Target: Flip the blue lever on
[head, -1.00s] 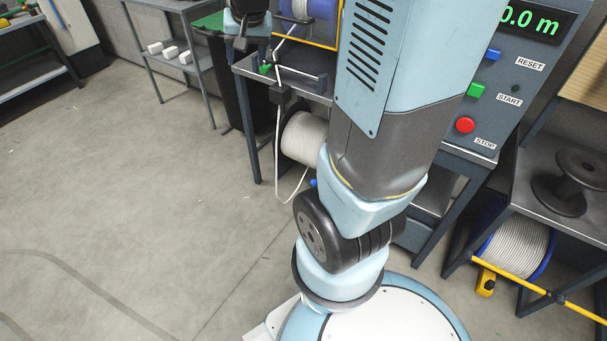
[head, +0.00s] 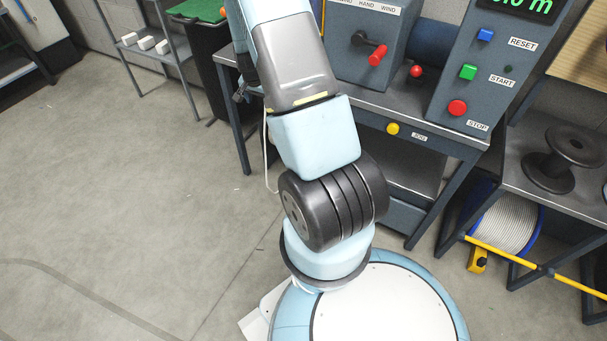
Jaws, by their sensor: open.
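I see no blue lever now; my arm covers the middle of the bench front. My gripper (head: 241,92) is a small dark shape at the left of my forearm, near the bench's left end. It is open, and nothing shows between its fingers, though it is small and partly hidden.
The bench carries a grey box with a red-handled crank (head: 378,55), a red ball knob (head: 416,71) and a yellow knob (head: 392,129). The console has a green button (head: 468,72) and red button (head: 457,108). A black spool (head: 562,160) stands right. Floor at left is clear.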

